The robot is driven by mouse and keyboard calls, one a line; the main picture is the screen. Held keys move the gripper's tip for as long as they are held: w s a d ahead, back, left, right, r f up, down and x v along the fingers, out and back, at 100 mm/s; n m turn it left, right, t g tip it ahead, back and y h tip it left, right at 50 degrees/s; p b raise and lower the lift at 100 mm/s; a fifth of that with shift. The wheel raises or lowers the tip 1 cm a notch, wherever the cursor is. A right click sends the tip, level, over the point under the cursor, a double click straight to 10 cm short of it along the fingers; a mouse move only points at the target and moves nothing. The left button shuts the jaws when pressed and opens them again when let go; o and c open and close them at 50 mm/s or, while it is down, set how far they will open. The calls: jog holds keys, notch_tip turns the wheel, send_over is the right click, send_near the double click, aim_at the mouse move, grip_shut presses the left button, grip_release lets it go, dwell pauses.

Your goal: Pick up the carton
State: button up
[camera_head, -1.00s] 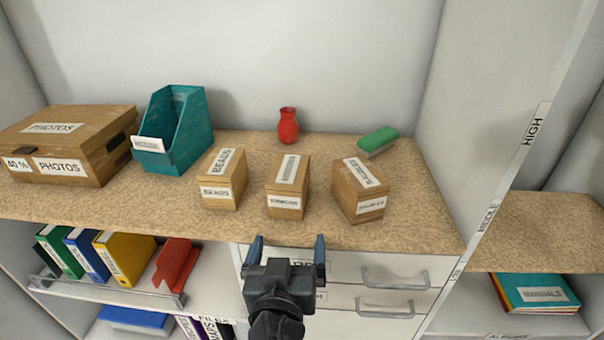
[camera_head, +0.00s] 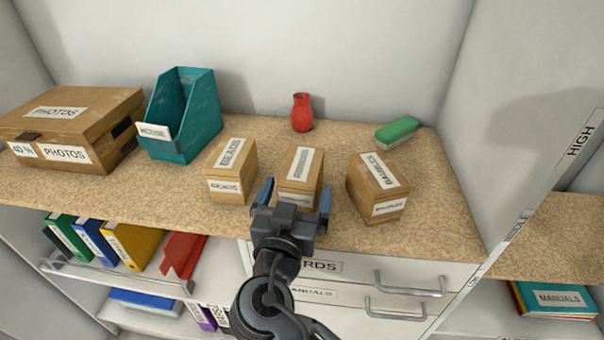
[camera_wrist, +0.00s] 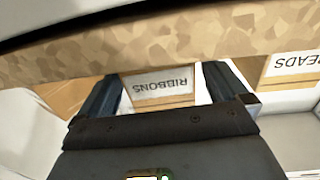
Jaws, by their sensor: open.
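Three small brown cartons stand in a row on the speckled shelf top. The middle carton (camera_head: 301,164), labelled RIBBONS, also shows between my fingers in the wrist view (camera_wrist: 160,90). My gripper (camera_head: 295,190) is open and empty, in front of this carton, one finger toward each side. Its fingers also show in the wrist view (camera_wrist: 160,74). I cannot tell whether the fingertips overlap the carton's sides. The BEADS carton (camera_head: 231,171) stands to the left and another labelled carton (camera_head: 379,187) to the right. My gripper hides the middle carton's lower front.
A large PHOTOS box (camera_head: 75,122) and a teal file holder (camera_head: 187,130) stand at the left. A red vase (camera_head: 301,113) and a green-topped eraser (camera_head: 397,132) are at the back. Drawers with metal handles (camera_head: 410,285) lie below the shelf edge.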

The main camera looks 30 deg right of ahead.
jog(key=shift+x, duration=1.25)
jog(key=shift+c, duration=0.5)
jog(key=c, duration=1.2)
